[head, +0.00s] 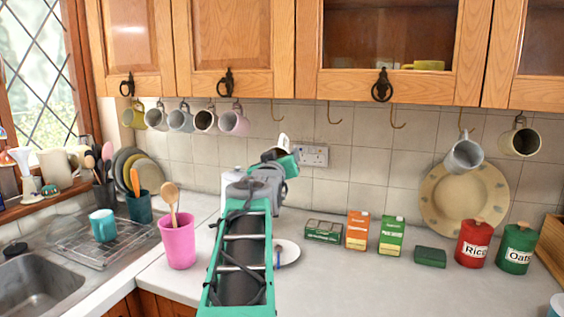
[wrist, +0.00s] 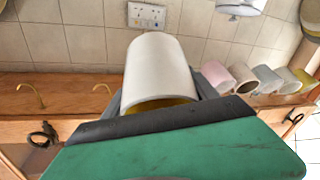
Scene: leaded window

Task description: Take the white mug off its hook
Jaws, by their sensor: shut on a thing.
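The white mug (wrist: 158,65) fills the middle of the wrist view, with a yellowish inside showing at its rim. My gripper (head: 281,154) is shut on it, and its grey fingers show on both sides of the mug. In the head view only a small white part of the mug (head: 284,140) shows beyond my gripper; the rest is hidden by it. The mug is below the cabinets and clear of the hooks, in front of the tiled wall near the socket. An empty hook (head: 278,111) hangs above it.
Several mugs hang on hooks at the left, the nearest a pink one (head: 235,122). Two more empty hooks hang to the right. A grey-white mug (head: 464,153) and a cream mug (head: 520,141) hang farther right. Boxes and canisters stand on the counter (head: 350,285) below.

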